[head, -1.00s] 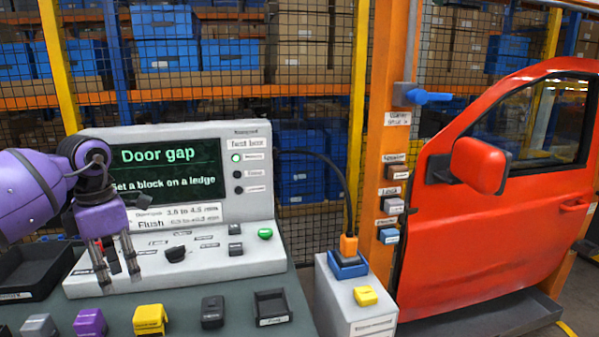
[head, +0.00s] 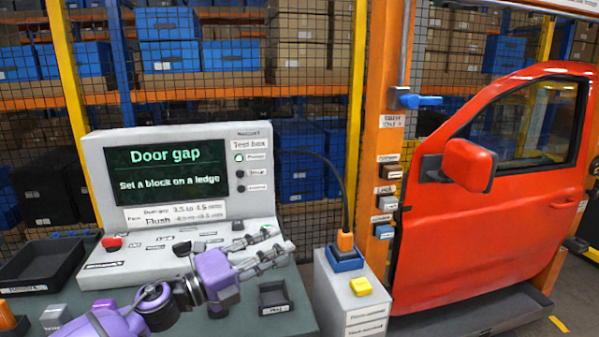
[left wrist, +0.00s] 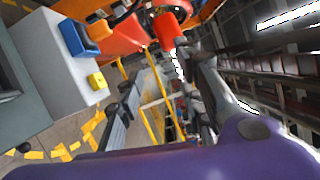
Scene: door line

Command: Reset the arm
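My left arm comes in from the lower left in the head view. My left gripper (head: 280,241) points to the right, above the front part of the test box (head: 250,212). Its two grey fingers are apart, with nothing between them. My purple arm links and gripper body hide part of the bench and some of the blocks in front of the box. In the left wrist view a purple part of my arm fills the bottom edge. My right gripper is in neither view.
A small black tray (head: 274,298) lies just below the gripper. A grey pedestal (head: 335,300) with a yellow block (head: 361,287) stands to its right. Beyond are an orange post (head: 388,150) and a red car door (head: 490,230). A larger black tray (head: 45,268) is at left.

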